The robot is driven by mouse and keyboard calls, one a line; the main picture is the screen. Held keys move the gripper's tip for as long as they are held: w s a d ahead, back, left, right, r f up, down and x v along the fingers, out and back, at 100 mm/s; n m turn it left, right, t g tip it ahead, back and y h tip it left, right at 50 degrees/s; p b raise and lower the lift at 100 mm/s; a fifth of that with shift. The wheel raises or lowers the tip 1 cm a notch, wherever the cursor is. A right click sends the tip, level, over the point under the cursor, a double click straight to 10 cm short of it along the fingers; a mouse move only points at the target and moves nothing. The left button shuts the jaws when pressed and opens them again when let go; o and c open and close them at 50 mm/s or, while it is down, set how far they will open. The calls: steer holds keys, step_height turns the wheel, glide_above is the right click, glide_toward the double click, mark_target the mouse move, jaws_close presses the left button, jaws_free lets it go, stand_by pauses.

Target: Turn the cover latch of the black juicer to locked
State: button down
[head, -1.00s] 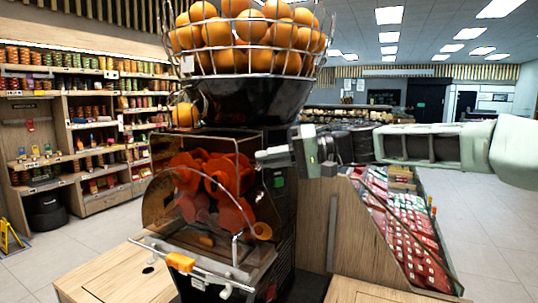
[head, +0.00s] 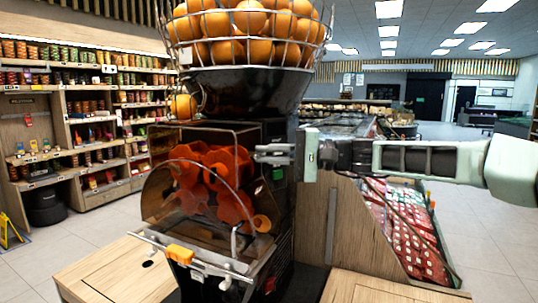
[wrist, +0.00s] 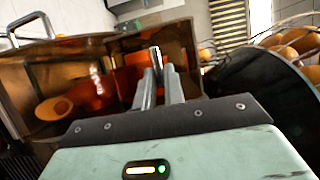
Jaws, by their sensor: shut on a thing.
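The black juicer (head: 250,95) stands in the middle of the head view, with a clear cover (head: 205,210) over its red-orange squeezing drums (head: 215,175). My gripper (head: 262,153) reaches in from the right, at the upper right edge of the cover. In the wrist view my gripper's two fingers (wrist: 160,85) are close together around a small shiny metal piece, the cover latch (wrist: 155,57), beside the cover's edge. In the head view the fingers hide the latch, and I cannot tell its exact angle.
A wire basket of oranges (head: 250,35) sits on top of the juicer. Wooden counter tops (head: 115,270) lie at its front left and right. A slanted display of red packs (head: 400,225) is to the right, below my arm. Shelves line the left wall.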

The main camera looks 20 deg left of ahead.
steer(key=shift+w, duration=0.1)
steer(key=c, duration=1.5)
jaws_free()
steer(key=b+v, duration=0.4)
steer(key=v, duration=1.3)
steer(key=shift+d+b, duration=0.25)
steer(key=shift+b, duration=0.1)
